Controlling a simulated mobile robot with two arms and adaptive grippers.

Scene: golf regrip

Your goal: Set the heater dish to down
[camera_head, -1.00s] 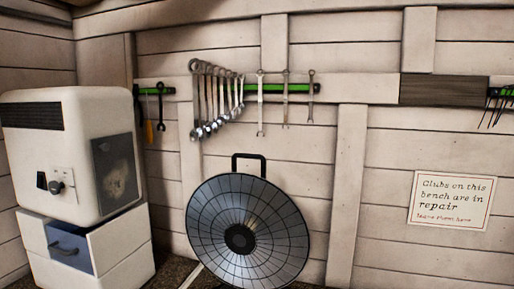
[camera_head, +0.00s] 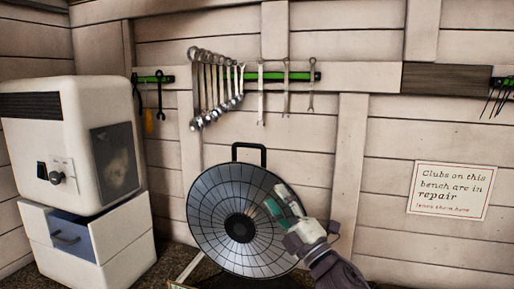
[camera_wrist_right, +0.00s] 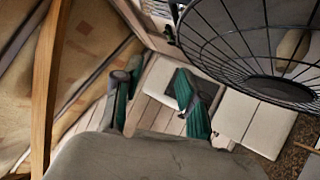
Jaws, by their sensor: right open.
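The heater dish (camera_head: 214,222) is a round grey dish with a wire grille and a dark hub. It faces forward, tilted slightly upward, with a black loop handle (camera_head: 249,146) above its top edge. My right gripper (camera_head: 279,199), with teal fingers, overlaps the dish's right edge in the head view; I cannot tell if it touches. In the right wrist view, the grille (camera_wrist_right: 236,40) fills the upper right, and my open right gripper (camera_wrist_right: 155,95) has nothing between its fingers. My left gripper is not in view.
A white cabinet unit (camera_head: 40,150) with a knob and a drawer (camera_head: 72,238) stands left of the dish. Several wrenches (camera_head: 215,85) hang on a green wall rail behind. A paper sign (camera_head: 450,190) is on the right wall. The wall between dish and sign is clear.

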